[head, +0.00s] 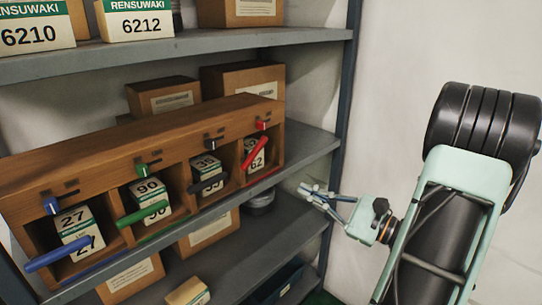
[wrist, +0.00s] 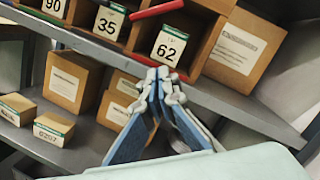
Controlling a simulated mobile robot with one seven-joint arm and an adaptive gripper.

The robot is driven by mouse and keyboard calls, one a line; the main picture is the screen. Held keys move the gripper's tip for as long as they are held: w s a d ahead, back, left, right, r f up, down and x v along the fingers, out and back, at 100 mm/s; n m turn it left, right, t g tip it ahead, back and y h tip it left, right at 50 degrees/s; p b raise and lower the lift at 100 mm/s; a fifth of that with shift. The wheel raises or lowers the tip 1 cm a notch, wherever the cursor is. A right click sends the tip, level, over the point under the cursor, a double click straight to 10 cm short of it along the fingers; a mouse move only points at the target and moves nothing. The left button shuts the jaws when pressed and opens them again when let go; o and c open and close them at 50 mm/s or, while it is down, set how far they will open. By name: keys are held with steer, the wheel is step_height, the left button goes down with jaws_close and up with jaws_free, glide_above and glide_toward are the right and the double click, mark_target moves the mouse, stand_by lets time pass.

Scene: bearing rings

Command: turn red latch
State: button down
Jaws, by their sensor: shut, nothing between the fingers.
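A wooden case (head: 100,143) on the middle shelf has several compartments. The rightmost one has a small red latch (head: 262,125) at its top edge. A red bar (head: 254,151) slants across that compartment's front, before a box marked 62 (head: 257,163). The wrist view shows the red bar (wrist: 157,10) at its top edge and the 62 box (wrist: 170,45) below it; the small red latch is out of that view. My gripper (head: 308,190) is shut and empty, right of the case and apart from it. In the wrist view my fingertips (wrist: 165,75) appear below the 62 box.
Blue, green and dark latches and bars mark the other compartments, such as the green bar (head: 143,215). A shelf post (head: 345,100) stands between the case and my arm. Cartons (wrist: 75,80) sit on the lower shelf. The space by the wall (head: 400,60) is free.

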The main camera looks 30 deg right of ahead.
mark_target(254, 153)
steer(key=w+a+r+b, duration=0.1)
steer(key=w+a+r, duration=0.5)
steer(key=w+r, duration=0.1)
steer(key=shift+w+t, duration=0.4)
steer(key=shift+w, duration=0.05)
